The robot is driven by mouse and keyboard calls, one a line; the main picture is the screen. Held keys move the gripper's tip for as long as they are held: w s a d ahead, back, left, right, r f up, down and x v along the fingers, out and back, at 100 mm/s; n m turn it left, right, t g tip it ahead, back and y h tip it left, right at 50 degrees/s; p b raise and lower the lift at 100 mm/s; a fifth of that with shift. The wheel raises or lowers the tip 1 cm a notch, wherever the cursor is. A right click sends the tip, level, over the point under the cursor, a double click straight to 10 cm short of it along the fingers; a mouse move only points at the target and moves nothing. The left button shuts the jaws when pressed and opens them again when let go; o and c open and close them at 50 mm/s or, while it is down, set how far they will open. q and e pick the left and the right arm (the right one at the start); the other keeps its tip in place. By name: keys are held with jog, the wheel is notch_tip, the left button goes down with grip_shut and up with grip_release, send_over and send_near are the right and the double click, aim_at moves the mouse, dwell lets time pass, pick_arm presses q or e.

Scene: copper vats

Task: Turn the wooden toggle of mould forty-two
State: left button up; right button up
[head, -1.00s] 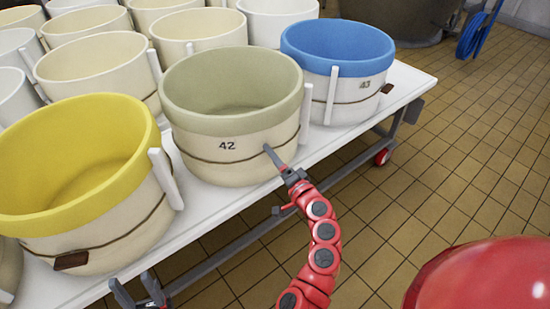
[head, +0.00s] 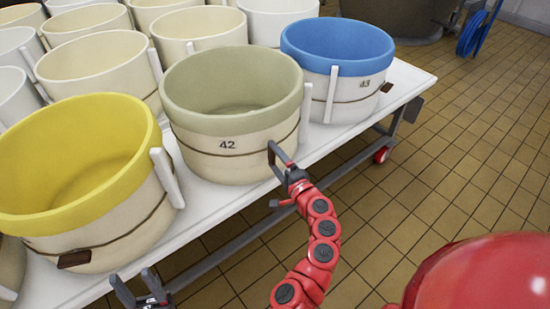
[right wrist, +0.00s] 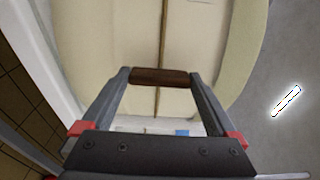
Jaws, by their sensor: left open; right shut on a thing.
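Mould forty-two (head: 235,150) has a grey-green rim, a cream wall marked 42 and a dark cord around it. It stands upright at the front of the white table. My right gripper (head: 279,152) is at the front right of its wall. In the right wrist view, the brown wooden toggle (right wrist: 161,77) is held by its ends between the two fingertips, across the cord (right wrist: 157,102). The gripper hides the toggle in the head view. My left gripper (head: 138,287) is open and empty, low at the bottom left, below the table edge.
A yellow-rimmed mould (head: 95,200) stands close on the left, with its own toggle. A blue-rimmed mould (head: 345,95) marked 43 stands on the right. Several cream moulds fill the table behind. White upright strips (head: 306,115) stand beside the moulds.

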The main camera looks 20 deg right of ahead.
jog(key=o, duration=1)
jog(key=v, duration=1.7)
jog(key=shift+s, duration=0.25)
jog(key=shift+w+f, duration=0.1)
